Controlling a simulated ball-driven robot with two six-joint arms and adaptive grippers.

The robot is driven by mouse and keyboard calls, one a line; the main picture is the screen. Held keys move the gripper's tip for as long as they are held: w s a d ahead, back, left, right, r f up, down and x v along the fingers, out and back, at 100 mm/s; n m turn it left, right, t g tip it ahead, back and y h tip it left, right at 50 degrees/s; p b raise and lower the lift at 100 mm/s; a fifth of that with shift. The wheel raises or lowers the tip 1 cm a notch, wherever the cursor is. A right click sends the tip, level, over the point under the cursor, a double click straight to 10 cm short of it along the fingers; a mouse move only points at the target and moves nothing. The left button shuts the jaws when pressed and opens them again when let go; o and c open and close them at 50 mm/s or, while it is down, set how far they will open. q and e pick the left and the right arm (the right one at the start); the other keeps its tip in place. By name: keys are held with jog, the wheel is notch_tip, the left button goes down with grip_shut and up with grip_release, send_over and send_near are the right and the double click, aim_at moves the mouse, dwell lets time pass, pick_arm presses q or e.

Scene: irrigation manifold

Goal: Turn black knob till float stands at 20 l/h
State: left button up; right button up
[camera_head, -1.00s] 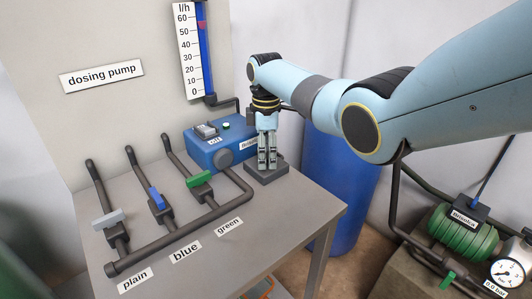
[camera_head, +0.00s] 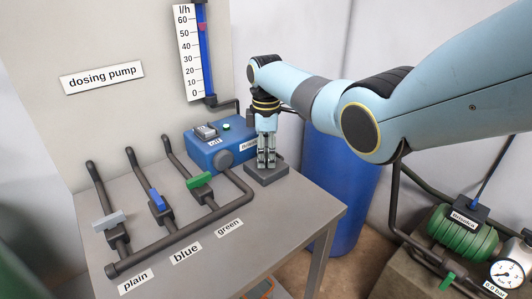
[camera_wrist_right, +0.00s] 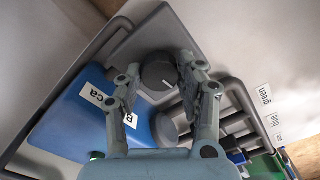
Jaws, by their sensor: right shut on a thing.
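The black knob (camera_wrist_right: 158,70) is a dark round cap with a white mark, between the fingertips of my right gripper (camera_wrist_right: 162,84) in the right wrist view. In the head view my right gripper (camera_head: 266,162) points straight down, shut on the knob, over a grey base plate (camera_head: 268,176); its fingers hide the knob there. The flow meter (camera_head: 204,55) on the wall has a white l/h scale from 0 to 60. Its pinkish-red float (camera_head: 202,27) stands a little above the 50 mark. My left gripper is not in view.
A blue dosing pump (camera_head: 210,148) stands close to the left of my right gripper. A dark pipe manifold (camera_head: 185,226) with grey, blue and green valve handles lies on the grey table (camera_head: 275,222). A blue barrel (camera_head: 345,170) stands behind the table's right side.

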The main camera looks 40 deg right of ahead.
jog(key=m+p, duration=0.1)
jog(key=m, duration=0.1)
jog(key=shift+r+m+p, duration=0.15)
jog(key=shift+m+p, duration=0.15)
jog(key=m+p, duration=0.1)
jog(key=m, duration=0.1)
jog(key=shift+m, duration=0.4)
jog(key=m+p, duration=0.1)
jog(key=m, duration=0.2)
jog(key=shift+m, duration=0.3)
jog(key=m+p, duration=0.1)
jog(key=m, duration=0.2)
jog(key=shift+m, duration=0.4)
jog(key=m, duration=0.8)
jog(key=shift+p, duration=0.4)
jog(key=m, duration=0.3)
jog(key=shift+m, duration=2.1)
